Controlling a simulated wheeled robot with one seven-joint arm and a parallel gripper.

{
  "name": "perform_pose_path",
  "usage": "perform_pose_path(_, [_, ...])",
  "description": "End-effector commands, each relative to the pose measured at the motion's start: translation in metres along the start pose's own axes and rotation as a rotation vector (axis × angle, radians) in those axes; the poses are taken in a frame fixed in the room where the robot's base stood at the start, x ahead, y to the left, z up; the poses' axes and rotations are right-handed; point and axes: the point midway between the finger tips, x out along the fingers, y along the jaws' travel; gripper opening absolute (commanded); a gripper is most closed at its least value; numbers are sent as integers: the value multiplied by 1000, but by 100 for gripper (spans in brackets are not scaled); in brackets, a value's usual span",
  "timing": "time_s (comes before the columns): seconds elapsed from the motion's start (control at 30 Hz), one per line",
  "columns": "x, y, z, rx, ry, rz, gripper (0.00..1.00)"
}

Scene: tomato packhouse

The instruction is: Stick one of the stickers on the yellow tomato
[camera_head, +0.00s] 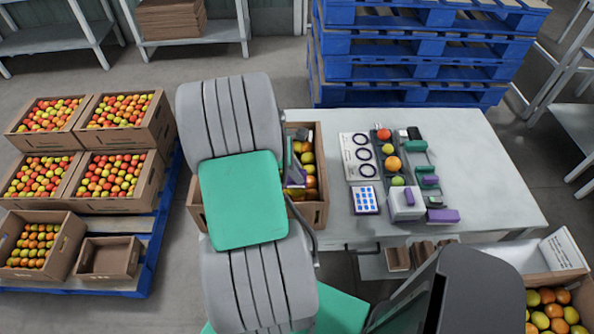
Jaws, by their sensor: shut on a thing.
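A short row of tomatoes lies on a dark narrow tray (377,156) on the table. Two look yellow-green: the front tomato (398,181) and a smaller one (387,149) further back. I cannot tell which is the yellow tomato. A white sheet with blue dots, seemingly the stickers (366,200), lies left of the tray's front end. My gripper (294,172) shows only partly behind my arm, over the crate at the table's left end. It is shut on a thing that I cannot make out.
A red tomato (383,134) and an orange one (393,163) share the tray. A white card with dark rings (361,156) lies beside it. A pale box (406,204) and green-purple tools stand right and front. The table's right side (490,180) is clear. Blue pallets (420,70) stand behind.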

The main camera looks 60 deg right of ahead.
Motion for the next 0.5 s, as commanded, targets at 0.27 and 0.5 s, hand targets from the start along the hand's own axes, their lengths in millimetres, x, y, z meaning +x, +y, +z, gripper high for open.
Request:
perform_pose_path(0.27, [-28,0,12,1,0,1,0])
perform_pose_path(0.5, [-48,1,20,2,0,2,0])
